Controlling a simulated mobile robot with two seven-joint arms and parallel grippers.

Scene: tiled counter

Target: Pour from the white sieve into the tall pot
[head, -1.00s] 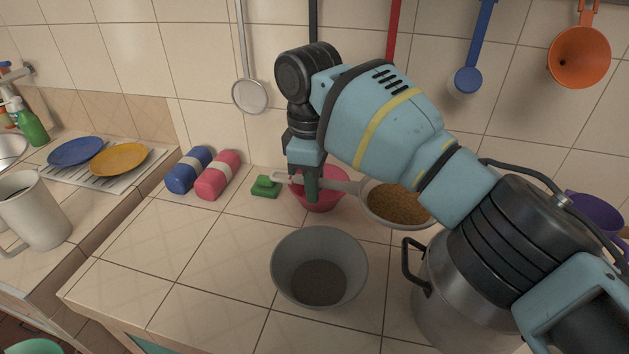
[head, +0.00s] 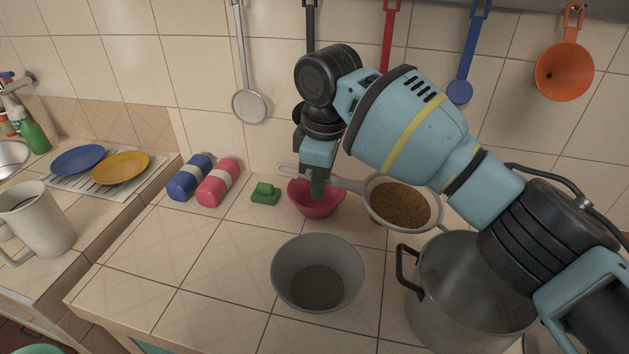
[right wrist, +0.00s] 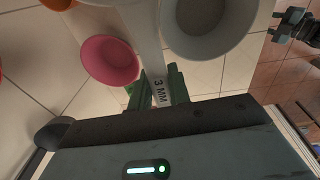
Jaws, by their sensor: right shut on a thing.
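The white sieve (head: 436,222) is full of brown grains (head: 400,205) and looks about level in the head view. My right gripper (head: 318,186) is shut on its handle, left of the sieve's bowl. In the right wrist view the handle (right wrist: 160,92), marked "3 MM", sits between the green fingertips (right wrist: 162,88); the sieve's bowl is out of that view. The tall pot (head: 465,300), grey metal with a dark side handle, stands open on the counter at the right, below and right of the sieve. My arm hides part of its right side. My left gripper is not in the head view.
A grey bowl (head: 290,275) stands left of the pot. A red-pink bowl (head: 316,204) is behind, below the gripper. A green block (head: 265,194) and blue and pink bottles (head: 218,183) lie farther left. Utensils hang on the wall. The front-left counter is clear.

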